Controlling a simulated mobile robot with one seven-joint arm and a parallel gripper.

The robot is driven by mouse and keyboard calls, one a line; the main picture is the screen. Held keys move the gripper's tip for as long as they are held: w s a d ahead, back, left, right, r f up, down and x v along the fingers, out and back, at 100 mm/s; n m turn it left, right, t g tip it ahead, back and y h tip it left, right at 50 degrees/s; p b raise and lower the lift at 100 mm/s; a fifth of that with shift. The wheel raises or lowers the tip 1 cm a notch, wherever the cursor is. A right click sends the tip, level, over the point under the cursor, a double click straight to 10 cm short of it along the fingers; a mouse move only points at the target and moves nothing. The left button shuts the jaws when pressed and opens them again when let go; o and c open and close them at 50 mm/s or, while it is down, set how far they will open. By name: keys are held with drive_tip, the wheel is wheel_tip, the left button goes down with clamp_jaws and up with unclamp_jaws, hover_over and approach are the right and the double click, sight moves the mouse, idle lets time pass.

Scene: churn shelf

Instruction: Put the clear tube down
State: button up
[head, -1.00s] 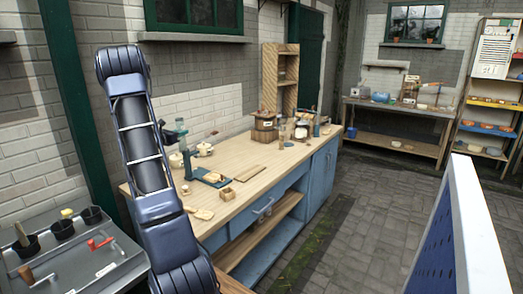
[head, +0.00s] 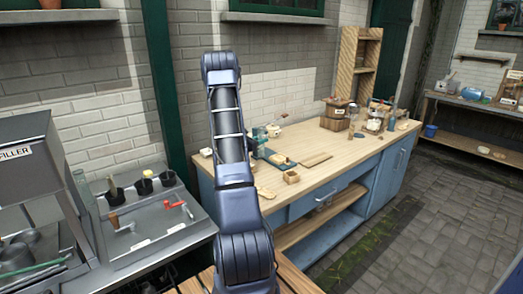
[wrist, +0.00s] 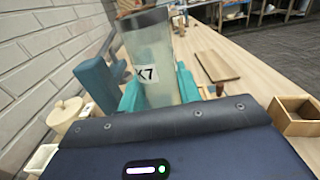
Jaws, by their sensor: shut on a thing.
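The clear tube (wrist: 150,55) is in the wrist view, a see-through cylinder with a dark rim and a white label ending in "7". It stands roughly upright with a slight tilt. My gripper (wrist: 158,92) is shut on it, with teal parts on both sides of the tube. The tube's lower end is hidden behind my wrist housing, so I cannot tell whether it touches the bench. In the head view my arm spans the middle, and I cannot make out the tube there. The wooden workbench (head: 236,192) lies beyond my arm.
A small open wooden box (wrist: 290,122) is right of my gripper, and a wooden board (wrist: 217,66) lies ahead. A lidded pale pot (wrist: 64,115) is at left near the brick wall (wrist: 40,60). Grey equipment (head: 150,220) stands left of the bench.

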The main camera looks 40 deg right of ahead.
drive_tip(key=shift+f, duration=2.7)
drive_tip(key=shift+f, duration=0.1)
drive_tip(key=o, duration=1)
